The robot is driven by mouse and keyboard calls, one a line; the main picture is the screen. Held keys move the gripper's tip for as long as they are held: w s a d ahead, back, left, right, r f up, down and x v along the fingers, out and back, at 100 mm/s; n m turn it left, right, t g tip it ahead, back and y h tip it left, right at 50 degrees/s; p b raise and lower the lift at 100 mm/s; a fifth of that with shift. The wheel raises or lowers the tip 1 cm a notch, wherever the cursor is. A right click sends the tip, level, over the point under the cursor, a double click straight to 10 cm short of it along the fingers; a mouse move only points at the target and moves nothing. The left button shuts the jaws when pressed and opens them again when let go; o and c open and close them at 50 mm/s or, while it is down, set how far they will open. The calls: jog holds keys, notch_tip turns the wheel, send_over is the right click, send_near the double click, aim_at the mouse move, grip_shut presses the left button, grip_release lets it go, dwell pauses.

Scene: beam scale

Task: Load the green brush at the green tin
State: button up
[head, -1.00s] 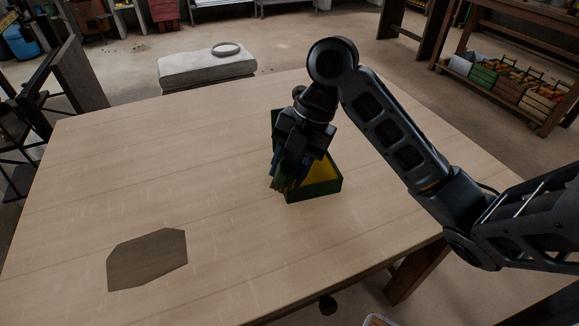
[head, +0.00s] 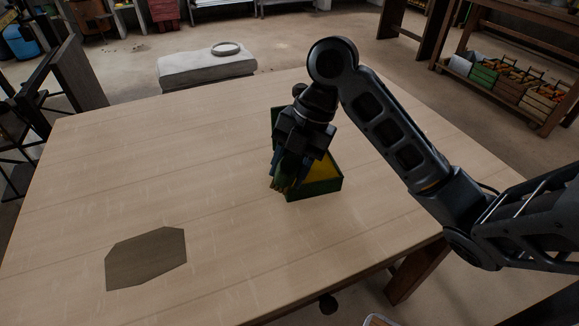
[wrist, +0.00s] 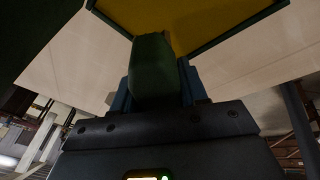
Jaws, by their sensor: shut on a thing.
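The green tin (head: 318,188) is an open dark-green box with a yellow inside, on the right part of the table. It also shows at the top of the wrist view (wrist: 232,28), with its yellow inside facing me. My gripper (head: 287,170) points down at the tin's left side and hides part of it. It is shut on the green brush, whose green body (wrist: 155,70) stands between the fingers in the wrist view. In the head view the brush's lower end (head: 281,184) shows beside or over the tin's near left corner; I cannot tell whether it touches.
The wooden table (head: 180,170) is mostly clear. A flat dark many-sided patch (head: 146,260) lies at its near left. A grey padded bench with a ring (head: 227,48) stands beyond the table, and crates (head: 510,82) sit on a shelf at the right.

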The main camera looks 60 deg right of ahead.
aim_at(283, 158)
jog(key=shift+r, duration=0.1)
jog(key=shift+r+p, duration=2.35)
jog(key=shift+r, duration=1.1)
jog(key=shift+s+f, duration=0.1)
